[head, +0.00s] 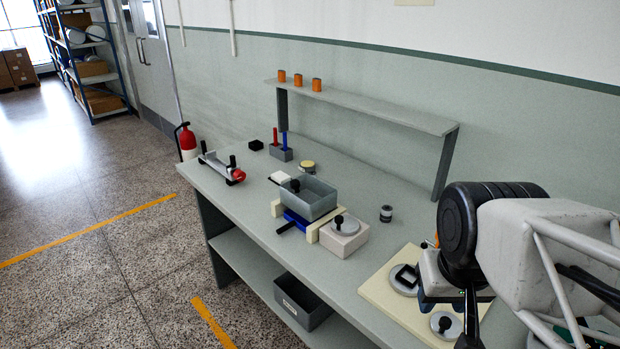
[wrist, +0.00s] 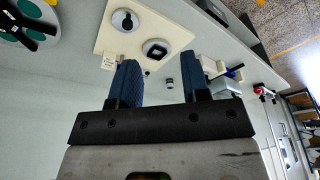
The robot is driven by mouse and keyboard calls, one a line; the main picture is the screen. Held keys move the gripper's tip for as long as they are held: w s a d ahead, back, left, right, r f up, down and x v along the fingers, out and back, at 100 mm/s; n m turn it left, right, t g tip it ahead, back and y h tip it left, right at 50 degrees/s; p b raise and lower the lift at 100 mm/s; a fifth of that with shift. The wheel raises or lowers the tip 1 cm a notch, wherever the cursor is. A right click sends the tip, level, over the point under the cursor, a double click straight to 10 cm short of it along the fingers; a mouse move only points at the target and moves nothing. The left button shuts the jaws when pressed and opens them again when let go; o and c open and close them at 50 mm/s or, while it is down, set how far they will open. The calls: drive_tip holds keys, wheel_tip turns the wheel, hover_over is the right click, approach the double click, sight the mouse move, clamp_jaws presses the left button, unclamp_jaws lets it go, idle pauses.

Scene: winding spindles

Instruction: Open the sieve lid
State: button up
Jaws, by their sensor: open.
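I cannot tell for sure which piece is the sieve. A grey round lid with a black knob (head: 345,224) sits on a cream block (head: 343,240) at mid-bench. A cream board (head: 378,293) carries a grey disc with a square black handle (head: 404,280) and a grey disc with a black knob (head: 446,325). In the wrist view these are the square-handled disc (wrist: 156,50) and the knobbed disc (wrist: 125,20). My gripper (wrist: 162,64) is open and empty, its blue fingers apart, over the bench near the board. In the head view my arm hides part of the board.
A grey open box (head: 309,199) with a black knob stands over a blue part left of the cream block. A small grey-and-black cylinder (head: 386,213) stands behind. A shelf (head: 360,104) with orange cylinders spans the bench back. Bare bench lies between the block and the board.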

drive_tip(key=o, duration=0.3)
drive_tip(key=w+a+r+m, duration=0.1)
drive_tip(key=w+a+r, duration=0.1)
drive_tip(key=w, duration=0.5)
drive_tip(key=w+a+r+m, duration=0.1)
drive_tip(key=w+a+r, duration=0.15)
drive_tip(key=w, duration=0.45)
drive_tip(key=m+g, duration=0.3)
drive_tip(key=m, duration=0.1)
hover_over(293, 181)
drive_tip(key=f, duration=0.7)
drive_tip(key=shift+s+d+f, duration=0.2)
drive_tip(key=shift+s+f, duration=0.05)
drive_tip(key=shift+f, duration=0.05)
drive_tip(key=shift+w+a+f, duration=0.15)
drive_tip(key=shift+w+a, duration=0.05)
drive_tip(key=shift+a, duration=0.05)
drive_tip(key=shift+f, duration=0.1)
